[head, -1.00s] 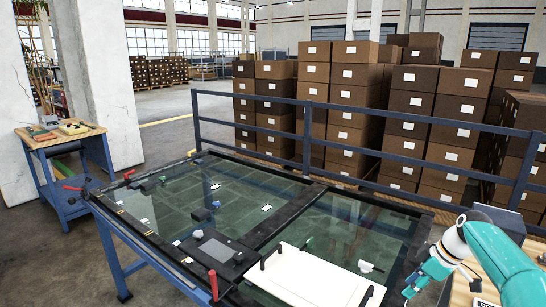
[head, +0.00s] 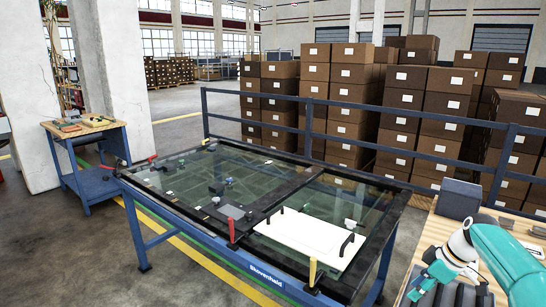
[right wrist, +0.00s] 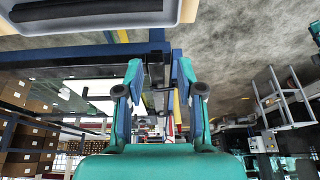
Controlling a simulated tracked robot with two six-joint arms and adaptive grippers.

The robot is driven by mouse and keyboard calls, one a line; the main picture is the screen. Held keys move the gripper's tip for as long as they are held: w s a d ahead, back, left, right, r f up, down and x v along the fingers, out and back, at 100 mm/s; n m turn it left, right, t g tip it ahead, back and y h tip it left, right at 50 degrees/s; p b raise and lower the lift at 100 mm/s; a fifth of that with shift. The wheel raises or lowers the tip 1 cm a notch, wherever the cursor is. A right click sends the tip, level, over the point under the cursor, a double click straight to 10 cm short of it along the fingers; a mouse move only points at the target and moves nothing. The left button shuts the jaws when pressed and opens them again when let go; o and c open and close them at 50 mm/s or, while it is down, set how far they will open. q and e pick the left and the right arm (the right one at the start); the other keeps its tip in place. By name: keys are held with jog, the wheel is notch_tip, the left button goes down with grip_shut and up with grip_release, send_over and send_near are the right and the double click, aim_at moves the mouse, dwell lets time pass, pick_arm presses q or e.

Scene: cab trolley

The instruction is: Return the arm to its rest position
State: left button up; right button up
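My right arm comes in from the right in the head view, teal with a pale wrist joint. Its gripper (head: 423,283) hangs at the lower right, beyond the near right corner of the glass-topped trolley (head: 180,215). In the right wrist view the two teal and blue fingers (right wrist: 158,78) stand apart with nothing held between them. My left arm and gripper are in neither view.
A wooden bench (head: 437,229) with a grey box (head: 458,199) stands at the right, close to my right arm. A white panel (head: 298,231) lies on the trolley. A blue railing (head: 345,157) runs behind it, before stacked cartons (head: 395,135). A small workbench (head: 90,165) stands at the left.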

jog(key=shift+n+g, duration=0.3)
jog(key=shift+g, duration=0.5)
jog(key=a+f, duration=0.1)
jog(key=s+a+f, duration=0.2)
jog(key=a+f, duration=0.1)
jog(key=shift+f, duration=0.1)
jog(key=s+a+f+m+g+y, duration=0.1)
jog(key=s+a+f+g, duration=0.1)
jog(key=s+a+f, duration=0.6)
jog(key=s+a+f+g, duration=0.2)
jog(key=s+a+f, duration=0.3)
jog(key=f, duration=0.5)
jog(key=s+a+f+m+t, duration=0.1)
jog(key=s+a+f+m, duration=0.2)
jog(key=s+m, duration=0.3)
jog(key=s+a+f+m+t, duration=0.2)
jog(key=s+a+f+m, duration=0.2)
jog(key=s, duration=0.8)
jog(key=shift+m+t+h, duration=0.3)
jog(key=shift+m, duration=0.9)
jog(key=shift+f, duration=0.15)
